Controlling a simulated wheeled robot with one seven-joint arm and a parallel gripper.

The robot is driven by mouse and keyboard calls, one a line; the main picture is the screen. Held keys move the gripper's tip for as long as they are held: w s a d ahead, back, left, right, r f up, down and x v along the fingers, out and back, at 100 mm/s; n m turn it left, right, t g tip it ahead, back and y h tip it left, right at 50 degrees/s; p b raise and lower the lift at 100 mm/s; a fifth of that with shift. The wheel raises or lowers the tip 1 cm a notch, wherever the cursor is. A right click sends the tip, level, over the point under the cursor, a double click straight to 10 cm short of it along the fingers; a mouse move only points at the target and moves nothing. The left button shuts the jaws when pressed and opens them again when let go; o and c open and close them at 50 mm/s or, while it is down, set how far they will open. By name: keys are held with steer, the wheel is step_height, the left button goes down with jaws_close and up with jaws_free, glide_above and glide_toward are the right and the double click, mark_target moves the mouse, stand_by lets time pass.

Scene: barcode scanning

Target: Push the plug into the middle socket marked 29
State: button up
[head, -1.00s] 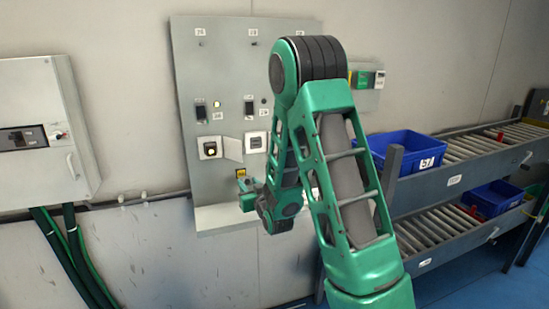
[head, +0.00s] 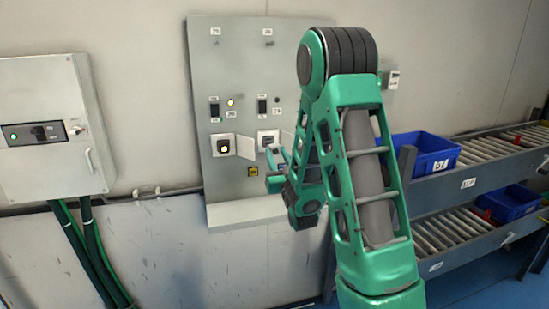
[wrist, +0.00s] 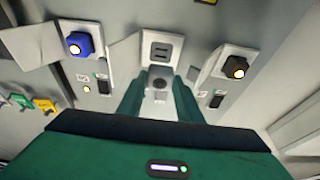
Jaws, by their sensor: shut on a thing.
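The middle socket (wrist: 160,50) has a white square frame and a dark two-slot face. It looks empty. In the head view the middle socket (head: 268,138) is on the grey panel, just above my gripper (head: 275,165). The plug appears just below the socket in that picture. I cannot tell how large the gap in depth is. The number 29 is not readable.
In the wrist view a blue plug (wrist: 80,44) sits in the socket at left and a black plug (wrist: 235,67) in the one at right. Open cover flaps (wrist: 125,60) stand beside the sockets. A ledge (head: 245,211) runs below the panel (head: 225,80).

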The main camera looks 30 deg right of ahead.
steer(key=shift+w, duration=0.1)
steer(key=shift+w+d, duration=0.3)
steer(key=shift+w, duration=0.6)
steer(key=shift+w+d, duration=0.25)
steer(key=shift+w, duration=0.6)
steer(key=shift+w+d, duration=0.3)
steer(key=shift+w, duration=0.6)
steer(key=shift+w+d, duration=0.2)
steer(key=shift+w, duration=0.3)
stand_by(0.6)
steer(key=o, duration=1)
steer(key=shift+o, duration=0.2)
steer(key=v, duration=1)
steer(key=shift+s+a+f, duration=0.15)
steer(key=shift+s+f, duration=0.05)
steer(key=shift+s, duration=0.15)
